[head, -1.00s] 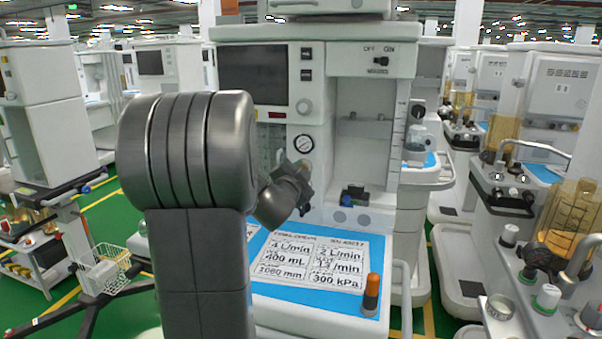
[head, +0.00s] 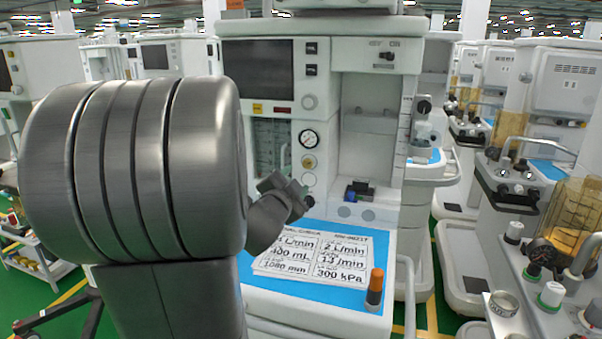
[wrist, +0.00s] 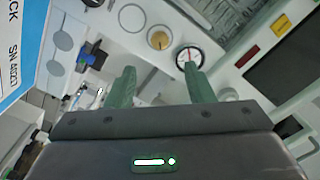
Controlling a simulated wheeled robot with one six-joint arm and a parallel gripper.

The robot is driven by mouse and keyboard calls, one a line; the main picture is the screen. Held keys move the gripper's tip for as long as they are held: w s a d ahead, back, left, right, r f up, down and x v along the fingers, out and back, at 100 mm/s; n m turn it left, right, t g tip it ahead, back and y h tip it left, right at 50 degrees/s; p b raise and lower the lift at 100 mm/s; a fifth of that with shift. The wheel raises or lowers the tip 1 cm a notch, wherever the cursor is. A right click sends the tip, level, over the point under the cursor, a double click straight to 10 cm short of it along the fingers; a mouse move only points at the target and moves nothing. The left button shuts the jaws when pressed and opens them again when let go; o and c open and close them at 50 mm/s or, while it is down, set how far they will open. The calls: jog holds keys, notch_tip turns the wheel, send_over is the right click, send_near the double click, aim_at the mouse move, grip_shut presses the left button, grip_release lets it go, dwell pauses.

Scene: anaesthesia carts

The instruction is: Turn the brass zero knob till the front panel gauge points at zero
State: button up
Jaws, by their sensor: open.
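The gauge (head: 309,139) is a round white dial with a black rim on the cart's front panel; it also shows in the wrist view (wrist: 189,57). Its needle is too small to read surely. The brass zero knob (head: 309,162) sits just below the gauge; in the wrist view it is a tan disc in a pale ring (wrist: 159,39). My gripper (head: 296,196) is below and slightly left of the knob in the head view. In the wrist view my gripper (wrist: 160,82) has its green fingers wide apart with nothing between them. The knob appears beyond the gap, not touched.
A blue work surface with a printed card (head: 312,257) lies below my gripper. An orange-topped cylinder (head: 375,290) stands at its right. A small blue-and-black object (head: 359,190) sits in the recess right of the knob. A dark screen (head: 262,72) is above.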

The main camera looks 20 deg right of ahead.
aim_at(308, 164)
jog(key=v, duration=0.4)
jog(key=shift+w+d, duration=0.1)
jog(key=x, duration=1.3)
jog(key=shift+w+d, duration=0.2)
jog(key=shift+w, duration=0.1)
